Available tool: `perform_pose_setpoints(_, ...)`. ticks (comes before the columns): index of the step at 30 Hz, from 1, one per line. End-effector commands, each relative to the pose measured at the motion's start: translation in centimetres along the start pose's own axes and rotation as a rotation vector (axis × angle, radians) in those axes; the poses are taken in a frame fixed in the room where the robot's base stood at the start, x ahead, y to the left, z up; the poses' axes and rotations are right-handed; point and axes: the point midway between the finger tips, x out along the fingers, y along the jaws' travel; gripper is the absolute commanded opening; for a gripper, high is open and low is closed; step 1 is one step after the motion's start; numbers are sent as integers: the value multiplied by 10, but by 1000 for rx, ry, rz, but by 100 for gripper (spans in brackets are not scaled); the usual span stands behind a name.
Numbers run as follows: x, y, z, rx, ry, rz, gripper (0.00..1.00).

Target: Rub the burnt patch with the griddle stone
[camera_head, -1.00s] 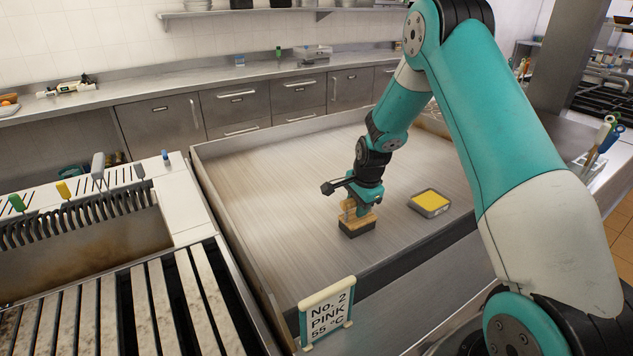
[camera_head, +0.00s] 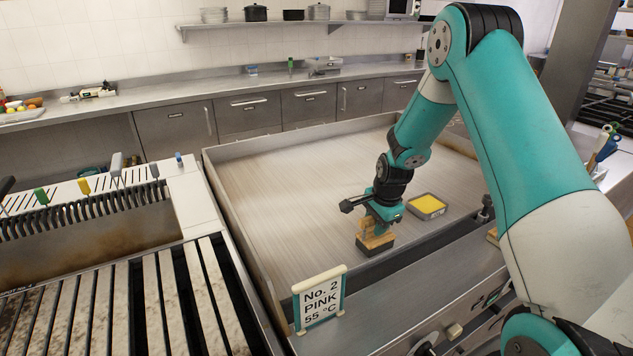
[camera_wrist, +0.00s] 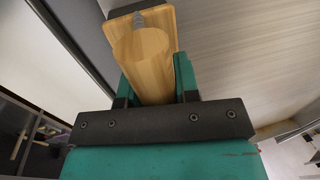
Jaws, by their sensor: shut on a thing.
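The griddle stone (camera_head: 375,250) is a dark block under a pale wooden holder with a round handle. My gripper (camera_head: 380,222) is shut on this wooden handle. The stone is at the front part of the flat griddle plate (camera_head: 290,190), close to the front rim. I cannot tell whether its underside touches the plate. In the wrist view my gripper (camera_wrist: 152,82) has its teal fingers on either side of the handle of the griddle stone (camera_wrist: 145,50). I make out no distinct burnt patch on the plate; the stone and arm hide part of it.
A grey tub with a yellow top (camera_head: 427,205) stands on the plate, right of the stone. A sign reading "No. 2 PINK 55 °C" (camera_head: 320,300) stands at the front left corner. A slatted grill (camera_head: 120,305) lies left. The plate's left and back are clear.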

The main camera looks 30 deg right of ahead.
Motion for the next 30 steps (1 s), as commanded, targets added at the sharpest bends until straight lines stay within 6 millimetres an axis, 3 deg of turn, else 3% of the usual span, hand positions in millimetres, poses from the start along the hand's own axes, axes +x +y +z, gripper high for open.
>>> perform_pose_setpoints(3, -28, -7, 0, 0, 2, -7, 7)
perform_pose_setpoints(18, -69, -14, -1, 1, 2, -4, 7)
perform_pose_setpoints(30, -80, -16, -1, 2, 1, -3, 7)
